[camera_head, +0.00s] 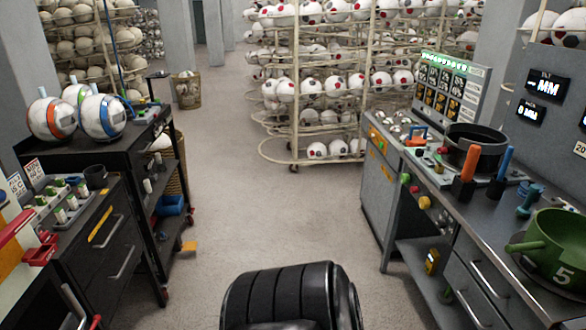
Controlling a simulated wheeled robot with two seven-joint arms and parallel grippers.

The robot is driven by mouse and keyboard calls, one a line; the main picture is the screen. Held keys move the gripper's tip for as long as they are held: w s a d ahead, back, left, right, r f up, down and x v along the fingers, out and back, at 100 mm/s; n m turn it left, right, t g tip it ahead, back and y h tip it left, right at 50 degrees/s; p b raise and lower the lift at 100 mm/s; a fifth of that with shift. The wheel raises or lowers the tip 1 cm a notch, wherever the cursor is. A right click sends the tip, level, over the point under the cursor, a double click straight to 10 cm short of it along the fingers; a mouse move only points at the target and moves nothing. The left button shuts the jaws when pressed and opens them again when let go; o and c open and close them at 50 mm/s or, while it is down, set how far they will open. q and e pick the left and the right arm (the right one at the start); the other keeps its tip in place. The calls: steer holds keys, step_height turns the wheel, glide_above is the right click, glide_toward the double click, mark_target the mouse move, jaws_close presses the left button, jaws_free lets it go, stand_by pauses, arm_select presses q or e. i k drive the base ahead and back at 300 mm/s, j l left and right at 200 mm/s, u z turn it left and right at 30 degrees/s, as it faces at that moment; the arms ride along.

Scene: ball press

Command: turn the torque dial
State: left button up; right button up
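No dial in view carries a label that I can read as torque. On the front edge of the right workbench are several small round knobs: a yellow knob (424,202), a red knob (414,189) and a green knob (405,178). I cannot tell which of them, if any, is the torque dial. A panel (447,90) with rows of gauge-like displays stands upright at the back of that bench; its markings are too small to read. Neither of my grippers is in view.
The right workbench (480,222) holds a black round pan (476,145), orange- and blue-handled tools and a green bowl (556,245). A black cart (140,150) with balls and a drawer cabinet (115,240) stand left. A ball rack (294,130) stands behind. The floor (260,215) between is clear.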

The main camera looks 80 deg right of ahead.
mark_target(441, 223)
steer(key=z, duration=3.7)
